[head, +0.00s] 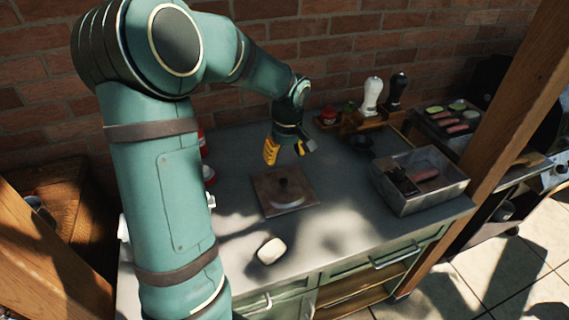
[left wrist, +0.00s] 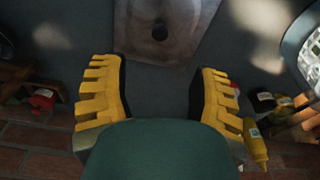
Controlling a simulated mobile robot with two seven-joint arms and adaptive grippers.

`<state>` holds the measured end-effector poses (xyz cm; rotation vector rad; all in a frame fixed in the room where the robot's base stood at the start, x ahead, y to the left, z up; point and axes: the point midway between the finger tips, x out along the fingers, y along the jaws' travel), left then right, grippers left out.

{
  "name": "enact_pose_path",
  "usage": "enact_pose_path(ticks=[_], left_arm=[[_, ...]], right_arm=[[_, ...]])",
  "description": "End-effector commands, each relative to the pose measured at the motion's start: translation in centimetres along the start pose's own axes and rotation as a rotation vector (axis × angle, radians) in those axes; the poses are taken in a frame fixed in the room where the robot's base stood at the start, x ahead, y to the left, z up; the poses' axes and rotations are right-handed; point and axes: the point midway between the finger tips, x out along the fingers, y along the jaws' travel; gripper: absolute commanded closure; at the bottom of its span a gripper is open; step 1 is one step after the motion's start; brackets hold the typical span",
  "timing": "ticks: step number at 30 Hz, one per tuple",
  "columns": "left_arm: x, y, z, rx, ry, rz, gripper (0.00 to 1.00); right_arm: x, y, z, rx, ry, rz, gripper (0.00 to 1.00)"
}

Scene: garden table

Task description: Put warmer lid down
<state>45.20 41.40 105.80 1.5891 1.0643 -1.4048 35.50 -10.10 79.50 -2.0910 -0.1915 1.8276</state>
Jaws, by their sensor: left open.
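The warmer lid (head: 268,188) looks like a square, brownish, shiny plate with a dark knob in its middle. It lies flat on the grey counter. It also shows at the top of the left wrist view (left wrist: 185,45), partly cut off by the frame edge. My left gripper (head: 285,152) is above the counter, just behind the lid, with its yellow fingers apart and nothing between them. In the left wrist view the open fingers (left wrist: 158,92) are clear of the knob. The metal warmer (head: 412,205) stands open to the right with food inside. My right gripper is not seen.
A whitish oval object (head: 271,251) lies near the counter's front. A wooden rack (head: 372,122) with white and black shakers stands at the back right, by a small dark bowl (head: 362,143). Red-and-white containers (head: 209,177) stand left, and a yellow bottle (left wrist: 254,147) shows behind.

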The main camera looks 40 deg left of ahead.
Motion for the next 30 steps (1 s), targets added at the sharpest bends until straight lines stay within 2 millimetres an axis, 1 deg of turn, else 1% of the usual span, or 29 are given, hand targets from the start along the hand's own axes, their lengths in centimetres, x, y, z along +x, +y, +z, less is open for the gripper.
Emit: enact_pose_path(ticks=[2, 4, 8, 30], left_arm=[[-0.3, 0.0, 0.0, 0.051, 0.0, -0.002, 0.39], [-0.4, 0.0, -0.1, 0.147, 0.0, -0.006, 0.39], [-0.6, 0.0, -0.1, 0.435, 0.0, -0.014, 0.39], [-1.6, 0.1, -0.2, 2.351, -0.034, -0.022, 0.39]], right_arm=[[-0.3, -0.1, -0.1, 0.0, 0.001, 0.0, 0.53], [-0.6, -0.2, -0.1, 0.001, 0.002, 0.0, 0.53], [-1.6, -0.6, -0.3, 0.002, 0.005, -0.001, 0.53], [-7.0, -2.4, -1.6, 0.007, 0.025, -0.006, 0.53]])
